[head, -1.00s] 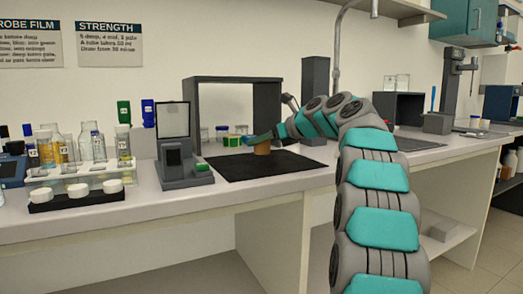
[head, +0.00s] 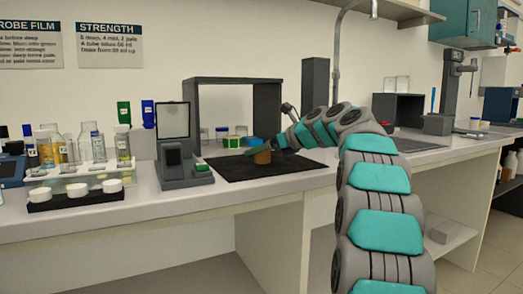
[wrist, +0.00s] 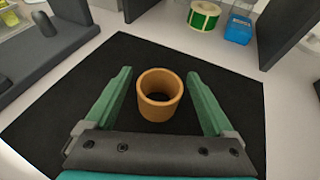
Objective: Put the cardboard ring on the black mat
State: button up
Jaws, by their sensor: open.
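The cardboard ring (wrist: 160,106) is a short brown tube. It stands upright on the black mat (wrist: 70,112), with its open top showing in the wrist view. My gripper (wrist: 160,85) is open, with one green finger on each side of the ring and a visible gap to both. In the head view the ring (head: 263,157) shows at the end of my gripper (head: 258,153), over the black mat (head: 233,170). The ring's lower far side is hidden in the head view.
A grey device with a raised panel (head: 184,163) stands left of the mat. A dark frame (head: 190,98) stands behind it. A green tape roll (wrist: 203,17) and a blue block (wrist: 238,29) sit beyond the mat. Bare mat surrounds the ring.

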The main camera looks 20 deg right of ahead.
jog(key=shift+r, duration=0.1)
jog(key=v, duration=1)
jog(key=shift+s+d+r+p, duration=0.15)
jog(key=shift+s+p, duration=0.1)
jog(key=shift+p, duration=0.1)
jog(key=shift+s+d+r, duration=0.2)
jog(key=shift+s+d, duration=0.1)
jog(key=shift+s, duration=0.35)
